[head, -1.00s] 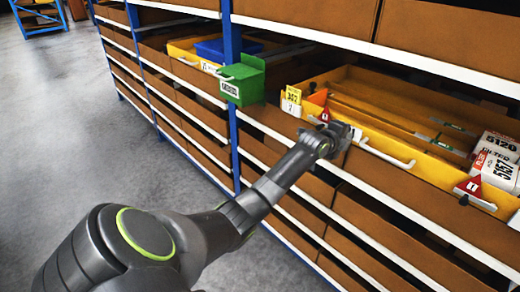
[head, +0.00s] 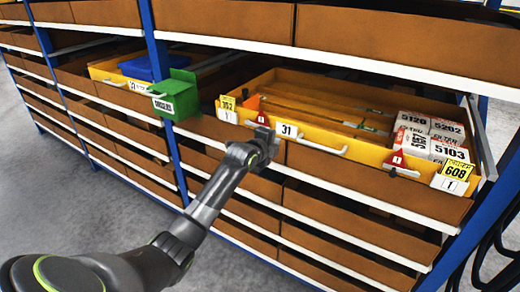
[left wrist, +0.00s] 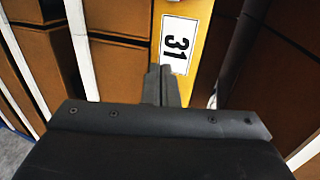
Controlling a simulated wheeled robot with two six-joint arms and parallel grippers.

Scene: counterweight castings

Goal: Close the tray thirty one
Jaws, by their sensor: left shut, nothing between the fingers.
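Tray thirty one is a long yellow-fronted drawer (head: 365,157) pulled out of the rack in the head view. Its white "31" label (head: 289,130) sits left of a white bar handle (head: 322,147). The label also shows large and turned sideways in the left wrist view (left wrist: 178,45). My left gripper (head: 264,137) is shut and empty, its tips at the tray's front just left of the label. In the left wrist view the closed fingers (left wrist: 160,78) point at the yellow front beside the label; I cannot tell whether they touch. My right gripper is not in view.
White boxes (head: 428,135) and long rods lie in the tray. Yellow and red tags hang on its front, including a "608" card (head: 455,175). A green box (head: 174,96) hangs on the blue post at left. Another yellow tray (head: 110,82) with a blue bin (head: 150,66) stands beyond.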

